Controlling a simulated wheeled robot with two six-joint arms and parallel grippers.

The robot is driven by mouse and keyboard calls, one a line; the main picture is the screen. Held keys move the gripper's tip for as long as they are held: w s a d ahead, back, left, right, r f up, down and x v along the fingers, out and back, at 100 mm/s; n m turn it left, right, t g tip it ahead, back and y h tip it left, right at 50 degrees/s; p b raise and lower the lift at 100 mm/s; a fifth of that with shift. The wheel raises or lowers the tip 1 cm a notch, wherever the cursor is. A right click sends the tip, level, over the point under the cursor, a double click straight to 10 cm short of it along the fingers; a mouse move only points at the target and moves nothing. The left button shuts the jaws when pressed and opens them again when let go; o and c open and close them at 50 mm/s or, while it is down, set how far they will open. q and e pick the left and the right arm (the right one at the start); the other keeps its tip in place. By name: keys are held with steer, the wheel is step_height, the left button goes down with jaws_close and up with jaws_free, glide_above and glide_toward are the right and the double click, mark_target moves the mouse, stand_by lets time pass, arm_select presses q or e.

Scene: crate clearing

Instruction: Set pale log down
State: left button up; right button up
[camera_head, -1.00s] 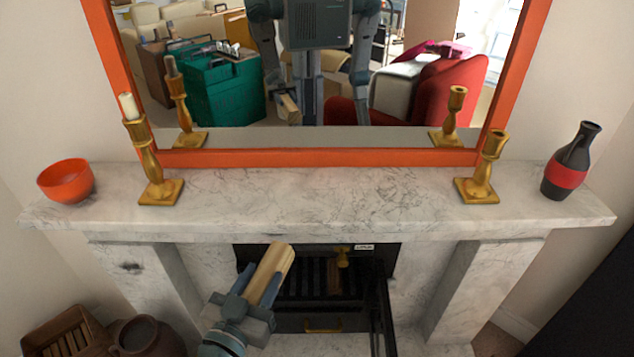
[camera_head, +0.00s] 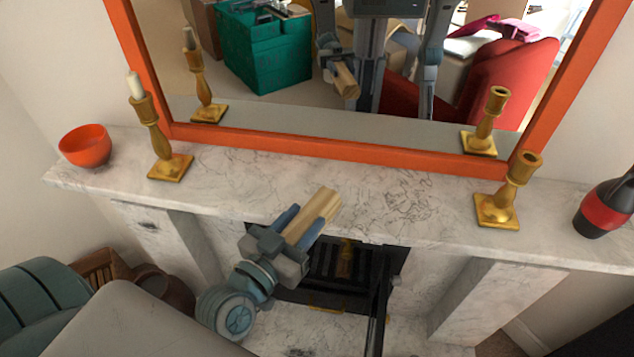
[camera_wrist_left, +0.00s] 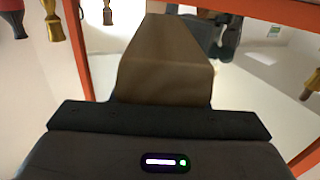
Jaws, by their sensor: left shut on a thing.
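The pale log (camera_head: 318,207) is a light wooden block, held tilted in front of the marble mantel's front edge, above the fireplace opening. My left gripper (camera_head: 303,217) is shut on it, with a finger on each side and the log's far end sticking out beyond the fingertips. The log also shows in the left wrist view (camera_wrist_left: 165,60), where it looks brown and shaded. The dark firebox (camera_head: 325,268) lies below the gripper, partly hidden by my arm, with a grate inside. My right gripper is not in view.
The mantel (camera_head: 240,185) has bare middle room. On it stand an orange bowl (camera_head: 86,146), a candlestick with candle (camera_head: 156,140), an empty candlestick (camera_head: 510,193) and a black-red vase (camera_head: 608,210). An orange-framed mirror (camera_head: 330,149) stands behind. A dark open door (camera_head: 380,310) edges the firebox.

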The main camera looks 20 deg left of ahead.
arm_select(q)
steer(key=w+b, duration=0.1)
steer(key=w+a+b, duration=0.2)
steer(key=shift+w+a+f, duration=0.2)
steer(key=shift+w+f, duration=0.1)
steer(key=shift+f, duration=0.05)
steer(key=w+a+p, duration=0.1)
steer(key=w, duration=0.2)
steer(key=w+a+p, duration=0.1)
steer(key=w+a, duration=0.1)
steer(key=w, duration=0.1)
steer(key=w+a+p, duration=0.1)
steer(key=w, duration=0.2)
steer(key=shift+w+a+f, duration=0.1)
steer(key=shift+a+f, duration=0.1)
steer(key=shift+w+f+p, duration=0.15)
steer(key=shift+f+p, duration=0.05)
steer(key=shift+p, duration=0.1)
step_height(320, 180, down, 2)
steer(key=shift+f+p, duration=0.15)
steer(key=shift+p, duration=0.2)
steer(key=shift+f, duration=0.5)
steer(key=shift+f, duration=0.1)
steer(key=o, duration=1.1)
